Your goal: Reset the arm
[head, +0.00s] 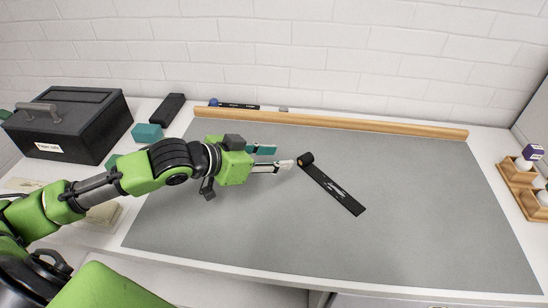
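My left gripper (278,158) reaches in from the left over the grey mat (400,225). Its two fingers are apart, with visible space between them and nothing held. The fingertips point right, and the lower one ends close to a small black cylinder at the top end of a flat black strip (334,188). I cannot tell whether they touch. The strip has white markings and lies slanting on the mat. My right gripper does not show.
A wooden bar (340,122) runs along the mat's back edge. A black toolbox (68,125), a black block (166,108) and a teal block (147,132) stand at the left. A wooden holder (522,185) stands at the far right. The mat's right and front areas are clear.

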